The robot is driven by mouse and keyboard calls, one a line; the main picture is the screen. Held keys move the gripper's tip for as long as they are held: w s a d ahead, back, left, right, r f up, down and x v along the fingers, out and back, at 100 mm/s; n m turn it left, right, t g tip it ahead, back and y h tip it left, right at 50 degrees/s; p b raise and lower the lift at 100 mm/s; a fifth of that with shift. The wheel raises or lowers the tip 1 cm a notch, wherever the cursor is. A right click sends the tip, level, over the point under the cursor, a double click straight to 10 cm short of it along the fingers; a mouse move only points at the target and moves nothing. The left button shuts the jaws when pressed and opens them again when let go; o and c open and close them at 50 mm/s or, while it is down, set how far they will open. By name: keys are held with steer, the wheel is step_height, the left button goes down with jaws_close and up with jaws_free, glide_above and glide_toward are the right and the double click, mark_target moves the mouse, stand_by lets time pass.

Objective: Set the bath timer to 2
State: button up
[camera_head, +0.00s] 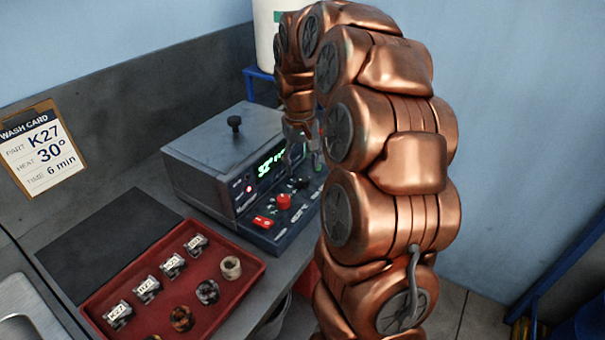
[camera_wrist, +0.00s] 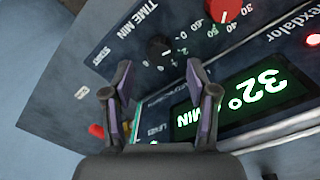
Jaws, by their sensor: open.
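The bath (camera_head: 215,150) is a grey box with a dark sloped control panel on the bench. Its timer knob (camera_wrist: 159,47) is small and black, beside the words TIME MIN in the wrist view; which mark it points to is too small to tell. The green display (camera_wrist: 255,98) reads 32°, with MIN partly hidden behind a finger. My gripper (camera_wrist: 159,68) is open over the panel, its two fingertips apart, with the knob just beyond the gap between them. In the head view my gripper (camera_head: 299,137) is above the panel's right side, partly hidden by my arm.
A red knob (camera_wrist: 226,8) is close to the timer knob, and a red switch (camera_head: 263,222) is at the panel's front. A red tray (camera_head: 95,305) with labelled parts and rings is left of the bath. A wash card (camera_head: 43,150) reads K27, 30°, 6 min.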

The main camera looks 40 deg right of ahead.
mark_target(303, 178)
steer(key=shift+f+p, duration=0.35)
steer(key=shift+f, duration=1.75)
steer(key=shift+c, duration=0.2)
jaws_close()
steer(key=shift+d+f+m+b, duration=0.15)
steer(key=shift+m+b, duration=0.25)
steer(key=shift+b, duration=0.2)
steer(key=shift+m+b, duration=0.3)
steer(key=shift+b, duration=0.05)
steer(key=shift+m+b, duration=1.1)
steer(key=shift+b, duration=0.05)
steer(key=shift+m+b, duration=1.25)
steer(key=shift+m, duration=0.85)
steer(key=shift+r, duration=0.2)
